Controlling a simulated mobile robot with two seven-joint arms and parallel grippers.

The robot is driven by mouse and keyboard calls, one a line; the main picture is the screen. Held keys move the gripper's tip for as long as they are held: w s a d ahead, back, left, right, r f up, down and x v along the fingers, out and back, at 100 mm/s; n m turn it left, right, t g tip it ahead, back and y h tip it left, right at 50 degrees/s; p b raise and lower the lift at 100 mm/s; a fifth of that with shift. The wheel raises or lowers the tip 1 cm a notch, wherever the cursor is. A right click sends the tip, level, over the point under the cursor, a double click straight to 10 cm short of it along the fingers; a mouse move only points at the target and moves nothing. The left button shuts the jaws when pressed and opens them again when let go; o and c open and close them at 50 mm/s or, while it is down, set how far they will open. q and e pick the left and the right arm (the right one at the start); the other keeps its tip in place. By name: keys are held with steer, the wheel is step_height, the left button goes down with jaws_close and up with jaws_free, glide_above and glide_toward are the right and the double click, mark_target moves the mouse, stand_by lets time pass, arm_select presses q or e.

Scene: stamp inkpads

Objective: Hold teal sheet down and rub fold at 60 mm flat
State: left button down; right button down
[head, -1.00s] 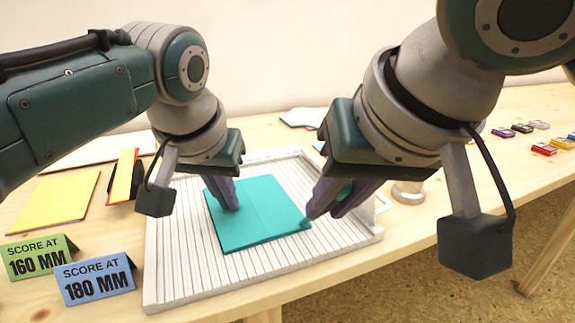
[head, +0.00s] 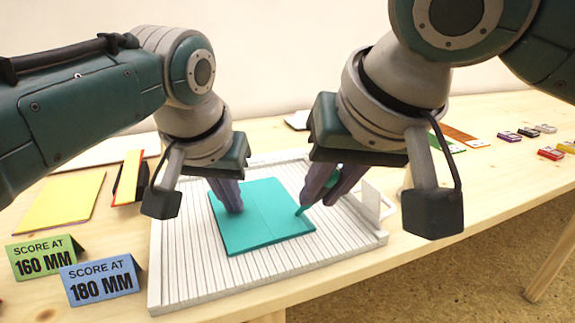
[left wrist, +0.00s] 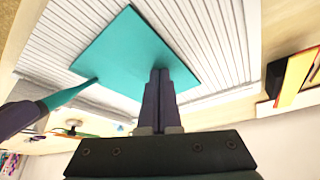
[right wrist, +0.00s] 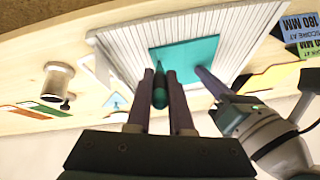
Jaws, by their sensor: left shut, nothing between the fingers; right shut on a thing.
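The teal sheet (head: 255,228) lies on the white ribbed board (head: 185,270), with a faint line across its middle. My left gripper (head: 236,209) is shut and empty, its fingertips down on the sheet's left part; the left wrist view (left wrist: 160,72) shows them at the sheet too. My right gripper (head: 322,198) is shut on a teal pointed tool (head: 305,208), which is tilted. Its tip is at the sheet's right edge; whether it presses there I cannot tell. The tool also shows in the left wrist view (left wrist: 72,93) and between the fingers in the right wrist view (right wrist: 160,92).
Green (head: 45,258) and blue (head: 100,279) signs reading 160 MM and 180 MM stand left of the board. A yellow sheet (head: 60,203) and a yellow-and-black item (head: 128,178) lie behind them. Several small inkpads (head: 550,153) sit far right. A metal cylinder (right wrist: 58,82) stands beside the board.

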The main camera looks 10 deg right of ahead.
arm_select(q)
steer(key=shift+f, duration=0.1)
arm_select(e)
steer(key=shift+w+a+f, duration=0.1)
steer(key=shift+w, duration=0.3)
steer(key=shift+w+a+f, duration=0.1)
steer(key=shift+w+a, duration=0.1)
steer(key=shift+w, duration=0.3)
steer(key=shift+w+a, duration=0.15)
steer(key=shift+w, duration=0.3)
steer(key=shift+w, duration=0.1)
steer(key=shift+w+a, duration=0.25)
steer(key=shift+w, duration=0.6)
steer(key=shift+w+a, duration=0.3)
steer(key=shift+w, duration=0.65)
steer(key=shift+w+a, duration=0.3)
steer(key=shift+w, duration=0.65)
